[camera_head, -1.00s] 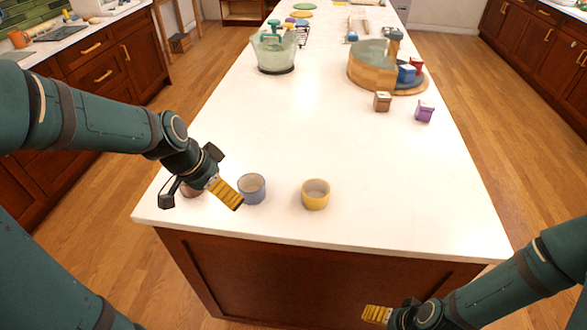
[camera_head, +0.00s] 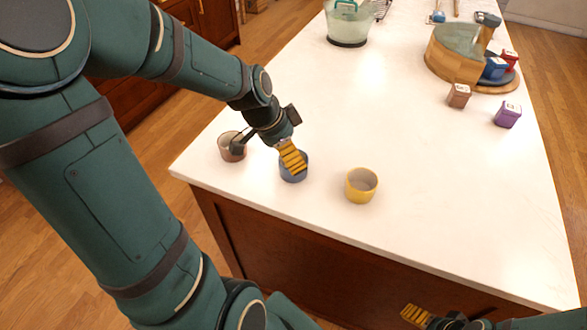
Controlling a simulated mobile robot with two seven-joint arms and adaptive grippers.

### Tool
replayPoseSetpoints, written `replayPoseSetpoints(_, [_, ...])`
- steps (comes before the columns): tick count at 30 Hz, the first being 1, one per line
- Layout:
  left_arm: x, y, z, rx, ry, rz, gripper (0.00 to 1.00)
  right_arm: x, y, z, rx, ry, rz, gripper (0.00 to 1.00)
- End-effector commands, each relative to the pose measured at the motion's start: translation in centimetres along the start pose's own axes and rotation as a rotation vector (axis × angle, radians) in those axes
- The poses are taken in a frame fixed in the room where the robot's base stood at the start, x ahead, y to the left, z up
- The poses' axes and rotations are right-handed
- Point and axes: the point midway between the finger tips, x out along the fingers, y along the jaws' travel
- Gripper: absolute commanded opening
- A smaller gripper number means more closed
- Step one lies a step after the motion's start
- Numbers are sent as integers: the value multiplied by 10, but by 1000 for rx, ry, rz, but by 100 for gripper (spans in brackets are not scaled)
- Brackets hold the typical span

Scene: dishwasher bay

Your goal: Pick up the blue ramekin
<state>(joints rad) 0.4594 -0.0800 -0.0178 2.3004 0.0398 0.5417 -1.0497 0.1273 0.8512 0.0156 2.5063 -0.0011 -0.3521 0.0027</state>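The blue ramekin (camera_head: 294,178) stands on the white counter near its front edge, between a brown ramekin (camera_head: 226,152) on the left and a yellow ramekin (camera_head: 361,188) on the right. My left gripper (camera_head: 266,158) is open and empty. Its yellow-padded finger overlaps the blue ramekin in the picture and hides part of its rim. Its dark finger is beside the brown ramekin. I cannot tell whether either finger touches a ramekin. My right gripper (camera_head: 415,316) is low at the bottom edge, in front of the counter, and shows only in part.
The white counter (camera_head: 400,130) is clear behind the ramekins. A brown box (camera_head: 459,96) and a purple box (camera_head: 508,115) stand at the right. A wooden bin (camera_head: 454,58) with blue and red boxes beside it and a green-tinted container (camera_head: 347,25) are farther back.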

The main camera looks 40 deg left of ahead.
Motion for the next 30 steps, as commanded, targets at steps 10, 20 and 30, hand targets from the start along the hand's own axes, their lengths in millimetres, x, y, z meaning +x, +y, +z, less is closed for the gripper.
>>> replayPoseSetpoints(10, [43, 2, 6, -1, -2, 3, 100, 13, 5, -2, -1, 7, 0, 78])
replayPoseSetpoints(20, [53, 1, 5, 0, 0, 0, 100, 14, 5, -2, -1, 8, 0, 78])
replayPoseSetpoints(30, [53, 1, 5, 0, 0, 0, 33, 14, 5, -2, -1, 8, 0, 78])
